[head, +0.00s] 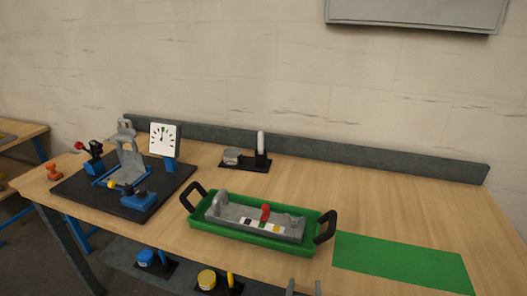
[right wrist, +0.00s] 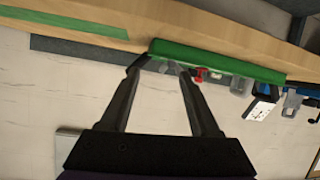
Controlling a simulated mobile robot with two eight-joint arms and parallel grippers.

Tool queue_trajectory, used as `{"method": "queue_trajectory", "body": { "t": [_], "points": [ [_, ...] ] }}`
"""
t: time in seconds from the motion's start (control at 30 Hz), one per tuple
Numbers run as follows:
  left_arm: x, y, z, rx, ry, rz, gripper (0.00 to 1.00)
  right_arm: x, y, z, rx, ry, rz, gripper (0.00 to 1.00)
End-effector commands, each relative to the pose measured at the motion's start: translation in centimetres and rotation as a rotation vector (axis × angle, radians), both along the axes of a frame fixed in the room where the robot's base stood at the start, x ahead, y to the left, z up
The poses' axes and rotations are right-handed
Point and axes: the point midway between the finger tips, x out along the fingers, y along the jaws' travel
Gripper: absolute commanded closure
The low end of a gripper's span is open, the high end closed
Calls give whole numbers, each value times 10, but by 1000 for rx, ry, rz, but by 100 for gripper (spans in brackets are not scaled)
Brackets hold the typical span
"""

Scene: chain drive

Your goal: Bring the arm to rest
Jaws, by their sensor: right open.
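My right gripper (head: 303,287) shows only as two grey fingertips at the bottom edge of the head view, apart and with nothing between them. In the right wrist view its two long fingers (right wrist: 161,66) are spread and empty, and the scene appears upside down. In the head view the gripper is in front of the green tray (head: 225,236) with black handles, clear of it. A grey fixture (head: 237,216) with a red part (head: 265,212) sits in the tray. My left gripper is not in view.
A black board (head: 75,189) on the left carries a grey stand, blue parts and a white dial (head: 164,139). A dark plate (head: 228,165) with a grey cylinder stands behind the tray. A green mat (head: 400,262) lies bare at right. A lower shelf holds blue and yellow parts (head: 207,279).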

Motion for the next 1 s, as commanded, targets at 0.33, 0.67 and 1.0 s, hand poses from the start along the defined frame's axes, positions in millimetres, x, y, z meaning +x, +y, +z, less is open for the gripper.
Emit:
{"method": "queue_trajectory", "body": {
  "t": [0.33, 0.67, 1.0],
  "points": [
    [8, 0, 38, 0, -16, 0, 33, -95, -95, -32, 37, 526, -58, 37],
    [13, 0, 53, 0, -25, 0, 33, -140, -85, -34, 152, 682, 93, 37],
    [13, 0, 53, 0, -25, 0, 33, -140, -85, -34, 152, 682, 93, 37]
  ]
}}
